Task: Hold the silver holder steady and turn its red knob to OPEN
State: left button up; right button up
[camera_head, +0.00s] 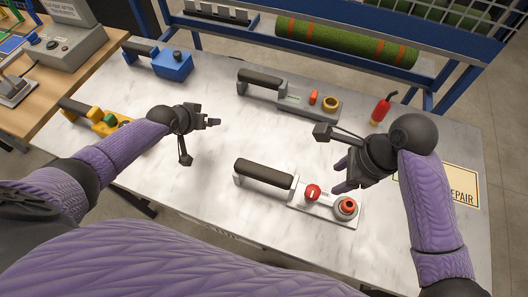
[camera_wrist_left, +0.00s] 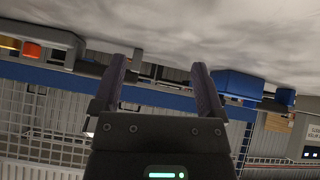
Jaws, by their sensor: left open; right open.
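The silver holder (camera_head: 329,210) lies on the table's front middle, with a black grip bar (camera_head: 264,174) at its left end. Its red knob (camera_head: 312,192) sits mid-plate, beside a round fitting with a red centre (camera_head: 346,207). The knob's lettering is too small to read. My left gripper (camera_head: 201,141) is open and empty, left of and beyond the grip bar, apart from it. It also shows open in the left wrist view (camera_wrist_left: 160,80), with nothing between the fingers. My right gripper (camera_head: 333,160) is open, above and just beyond the knob end, not visibly touching the holder.
A grey holder (camera_head: 290,97) with an orange-red knob and brass ring lies behind. A blue holder (camera_head: 172,65) is back left, a yellow one (camera_head: 98,115) at left, partly behind my arm. A red bottle (camera_head: 381,109) stands back right; a sign (camera_head: 462,185) lies at right. Mid-table is clear.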

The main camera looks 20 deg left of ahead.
pick_arm(q)
jog(key=d+m, duration=0.1)
jog(key=d, duration=0.2)
jog(key=d+r+m+g+h, duration=0.1)
jog(key=d, duration=0.3)
jog(key=w+d+r+m+h, duration=0.1)
jog(key=d, duration=0.3)
jog(key=shift+w+m+g, duration=0.1)
jog(key=shift+m+g, duration=0.2)
jog(key=shift+m, duration=0.1)
jog(key=d+r+m+g, duration=0.1)
jog(key=d+r+m, duration=0.1)
jog(key=d+m, duration=0.15)
notch_tip(320, 180, up, 5)
jog(key=m+g+y, duration=0.2)
jog(key=m+g, duration=0.3)
jog(key=m, duration=0.7)
send_over(268, 172)
jog(key=shift+w+d+f, duration=0.1)
jog(key=shift+y, duration=0.3)
notch_tip(268, 172, down, 9)
jog(key=shift+f, duration=0.4)
